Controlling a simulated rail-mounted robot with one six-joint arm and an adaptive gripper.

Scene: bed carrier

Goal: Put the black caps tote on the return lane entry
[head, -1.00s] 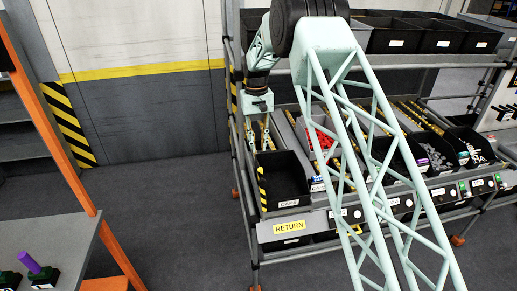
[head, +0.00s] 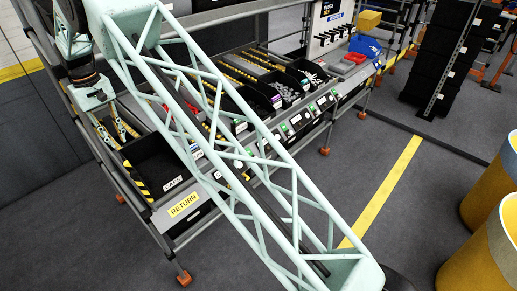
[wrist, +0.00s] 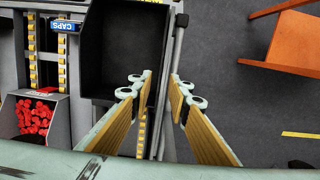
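The black caps tote (head: 155,160) stands at the left end of the rack's front, just above the yellow RETURN sign (head: 184,204). It carries a CAPS label on its front and looks empty. Yellow-black stripes run along its left side. The lane under it is hidden by it. In the wrist view the tote (wrist: 122,48) lies just ahead of the fingers. My gripper (head: 117,134) is behind and above the tote, pointing down. In the wrist view my gripper (wrist: 162,88) is open with nothing between its tips. The tips look near one tote wall; I cannot tell if they touch.
A bin of red parts (wrist: 40,118) and a roller lane lie beside the tote. A rack rail (wrist: 179,45) runs along its other side. Several filled bins (head: 265,93) continue along the rack. Yellow barrels (head: 480,250) stand at right. Floor before the rack is open.

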